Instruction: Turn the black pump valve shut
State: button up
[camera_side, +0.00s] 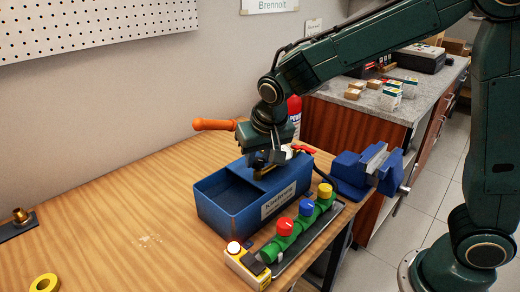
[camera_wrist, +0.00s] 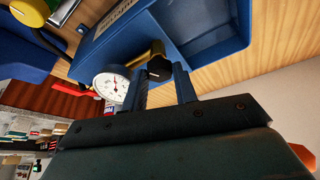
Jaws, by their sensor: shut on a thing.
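The black pump valve (camera_wrist: 158,66) is a small black knob beside brass fittings on the blue test pump (camera_wrist: 110,38). In the wrist view it sits between the two fingertips of my gripper (camera_wrist: 159,72), which is shut on it. In the side view my gripper (camera_side: 262,160) reaches down over the back part of the pump box (camera_side: 222,205) and hides most of the valve. A round white pressure gauge (camera_wrist: 112,85) stands close beside one finger. The knob's exact turn angle is hard to read.
A green manifold with red (camera_side: 285,226), blue (camera_side: 306,207) and yellow knobs lies in front of the pump. A blue vise (camera_side: 350,168) stands to the right. An orange handle (camera_side: 213,125) sticks out behind. The table's left side is mostly clear.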

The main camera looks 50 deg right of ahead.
jog(key=m, duration=0.2)
jog(key=m+h, duration=0.1)
jog(key=m, duration=0.1)
jog(key=shift+w+a+m+g+h, duration=0.1)
jog(key=shift+a+m+g+h, duration=0.05)
jog(key=shift+m+g+h, duration=0.2)
dwell(0.3)
jog(key=o, duration=1)
jog(key=shift+c, duration=0.2)
jog(key=shift+r, duration=0.2)
jog(key=v, duration=1.3)
jog(key=shift+r, duration=0.25)
jog(key=shift+a, duration=0.1)
